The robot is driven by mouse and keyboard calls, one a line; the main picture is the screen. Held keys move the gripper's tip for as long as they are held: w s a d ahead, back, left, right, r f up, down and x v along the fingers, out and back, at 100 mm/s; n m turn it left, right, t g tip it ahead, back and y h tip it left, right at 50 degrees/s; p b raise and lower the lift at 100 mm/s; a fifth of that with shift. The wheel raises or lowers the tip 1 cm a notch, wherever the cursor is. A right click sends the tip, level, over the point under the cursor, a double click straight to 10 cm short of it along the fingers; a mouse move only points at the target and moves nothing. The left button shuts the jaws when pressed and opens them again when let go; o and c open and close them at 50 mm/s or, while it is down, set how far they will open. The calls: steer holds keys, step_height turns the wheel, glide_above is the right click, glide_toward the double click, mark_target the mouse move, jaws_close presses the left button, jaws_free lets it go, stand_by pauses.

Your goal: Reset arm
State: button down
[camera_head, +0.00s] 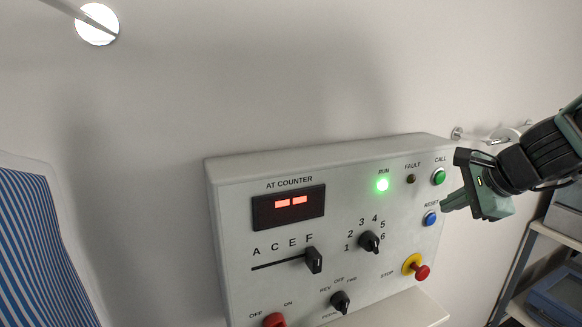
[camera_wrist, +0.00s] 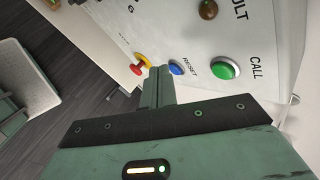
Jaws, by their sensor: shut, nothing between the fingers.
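My gripper (camera_head: 447,203) is green and black and comes in from the right in the head view. Its fingers are together and empty, pointing left at the panel's right edge, close to the blue RESET button (camera_head: 431,218). Whether they touch the panel I cannot tell. In the wrist view my gripper's fingers (camera_wrist: 159,75) are shut, just left of the blue RESET button (camera_wrist: 177,69). The grey control panel (camera_head: 340,185) hangs on the white wall. Its RUN lamp (camera_head: 382,184) glows green and the FAULT lamp (camera_head: 411,179) is dark. The display (camera_head: 288,206) shows two red dashes.
A green CALL button (camera_head: 438,176) sits above RESET, and a red stop knob on yellow (camera_head: 421,271) below. The slider (camera_head: 314,260) is at F. The numbered dial (camera_head: 369,242) is mid-panel. Blue striped cloth (camera_head: 40,245) hangs at left. Shelving (camera_head: 548,235) stands at right.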

steer(key=s+a+f+n+g+y+b, duration=0.1)
steer(key=s+a+f+n, duration=0.25)
steer(key=a, duration=0.25)
steer(key=s+a+f+n+g+y+b, duration=0.1)
steer(key=s+a+f+n+g, duration=0.1)
steer(key=a+n, duration=0.25)
steer(key=s+a+f+n+g+h+b, duration=0.1)
steer(key=s+a+f+n, duration=0.2)
steer(key=s+n, duration=0.3)
steer(key=s+a+f+n+g+h+b, duration=0.1)
steer(key=s+a+f+n+g+b, duration=0.1)
steer(key=s+n, duration=0.4)
steer(key=s+a+f+n+g+h+b, duration=0.2)
steer(key=s+a+f+n, duration=0.2)
steer(key=s, duration=0.6)
steer(key=shift+a+f+n, duration=0.35)
steer(key=shift+f+n, duration=0.2)
steer(key=shift+n, duration=0.65)
steer(key=shift+w, duration=0.1)
stand_by(3.4)
